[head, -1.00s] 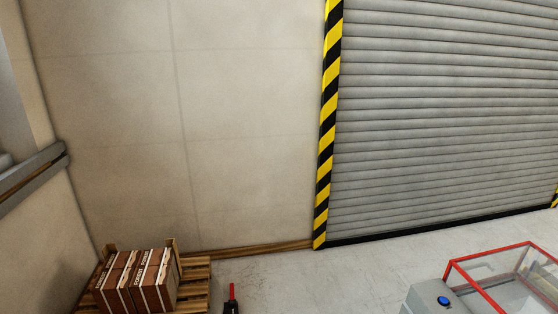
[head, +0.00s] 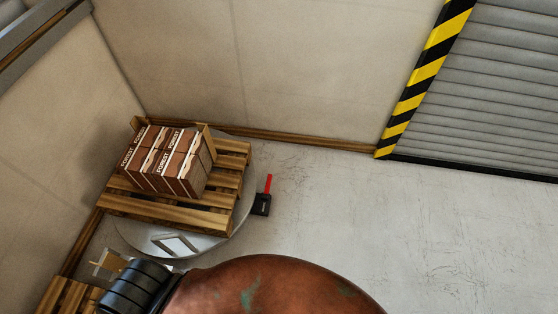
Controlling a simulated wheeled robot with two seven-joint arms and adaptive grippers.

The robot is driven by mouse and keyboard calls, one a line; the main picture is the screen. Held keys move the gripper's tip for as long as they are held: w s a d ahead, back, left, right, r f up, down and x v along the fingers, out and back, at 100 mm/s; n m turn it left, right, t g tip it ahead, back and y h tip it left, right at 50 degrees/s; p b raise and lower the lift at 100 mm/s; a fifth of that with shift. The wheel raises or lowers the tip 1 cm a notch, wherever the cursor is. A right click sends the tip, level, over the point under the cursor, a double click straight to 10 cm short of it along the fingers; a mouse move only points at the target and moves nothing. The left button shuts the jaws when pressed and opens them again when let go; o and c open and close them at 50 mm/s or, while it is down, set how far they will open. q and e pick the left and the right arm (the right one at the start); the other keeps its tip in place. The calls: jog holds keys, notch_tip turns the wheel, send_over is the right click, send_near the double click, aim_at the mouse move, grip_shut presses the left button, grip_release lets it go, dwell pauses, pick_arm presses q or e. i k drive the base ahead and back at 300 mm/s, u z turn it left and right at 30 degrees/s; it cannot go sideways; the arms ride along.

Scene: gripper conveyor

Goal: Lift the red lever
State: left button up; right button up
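The red lever (head: 268,184) stands up from a small black box (head: 261,205) on the floor, just right of the round grey platform. It is seen whole, with nothing in front of it. Neither of my grippers is in view, so I cannot see whether they are open or shut.
A wooden pallet (head: 170,211) with brown boxes (head: 168,162) stands on the round grey platform (head: 215,246). A large reddish-brown rounded shape (head: 280,286) with a black ribbed part covers the bottom. Walls close off the left and back. The floor (head: 400,220) to the right is clear.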

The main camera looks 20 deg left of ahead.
aim_at(267, 184)
jog(key=i, duration=3.3)
jog(key=u, duration=3.45)
